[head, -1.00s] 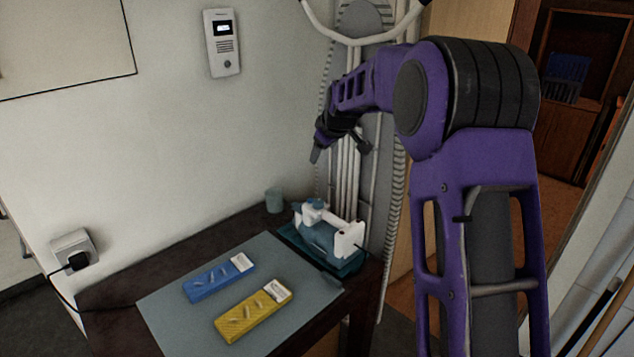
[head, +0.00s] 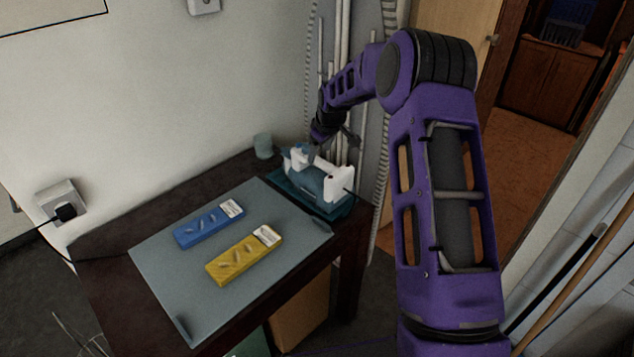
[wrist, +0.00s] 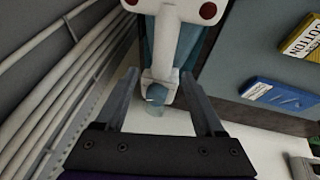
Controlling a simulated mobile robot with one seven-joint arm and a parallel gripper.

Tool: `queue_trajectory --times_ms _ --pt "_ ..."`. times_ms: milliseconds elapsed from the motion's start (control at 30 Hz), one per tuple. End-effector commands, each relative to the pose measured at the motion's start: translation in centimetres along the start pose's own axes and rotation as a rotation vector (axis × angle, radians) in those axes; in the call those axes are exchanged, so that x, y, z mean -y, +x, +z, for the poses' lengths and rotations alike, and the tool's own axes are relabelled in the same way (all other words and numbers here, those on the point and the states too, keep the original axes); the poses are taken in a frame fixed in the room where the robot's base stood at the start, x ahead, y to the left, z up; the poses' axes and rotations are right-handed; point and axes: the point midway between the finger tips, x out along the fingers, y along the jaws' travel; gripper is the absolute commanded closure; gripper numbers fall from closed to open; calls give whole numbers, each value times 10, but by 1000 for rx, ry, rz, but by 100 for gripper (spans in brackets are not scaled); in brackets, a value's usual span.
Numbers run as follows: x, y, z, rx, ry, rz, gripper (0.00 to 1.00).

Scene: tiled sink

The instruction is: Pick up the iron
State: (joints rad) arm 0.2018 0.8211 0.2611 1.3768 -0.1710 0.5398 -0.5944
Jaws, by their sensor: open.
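The iron (head: 322,184) is white and blue-teal and sits on a teal stand (head: 334,213) at the back right corner of the dark table. In the wrist view the white body of the iron (wrist: 173,38), with two red dots, runs down between my fingers. My gripper (head: 333,143) is just above and behind the iron in the head view. It also shows in the wrist view (wrist: 160,82), with its two fingers spread on either side of the iron's narrow end. The fingers hold nothing; whether they touch the iron cannot be told.
A grey mat (head: 165,255) on the table carries a blue box (head: 208,226) and a yellow box (head: 243,256). A small teal cup (head: 263,146) stands left of the iron. White pipes and the wall are close behind. A plug socket (head: 60,203) is at the left.

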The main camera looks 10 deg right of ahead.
Motion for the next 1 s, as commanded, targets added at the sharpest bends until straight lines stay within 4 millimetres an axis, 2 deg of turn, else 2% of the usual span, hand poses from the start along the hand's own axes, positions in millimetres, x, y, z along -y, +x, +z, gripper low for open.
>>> queue_trajectory --times_ms 133,400,700,767,1000 --pt "1 10 2 0 0 0 30" --pt "4 48 10 0 -1 -1 30" --pt "3 54 9 -1 -1 1 30" --pt "3 54 9 -1 -1 1 37" --pt "3 54 9 -1 -1 1 80"
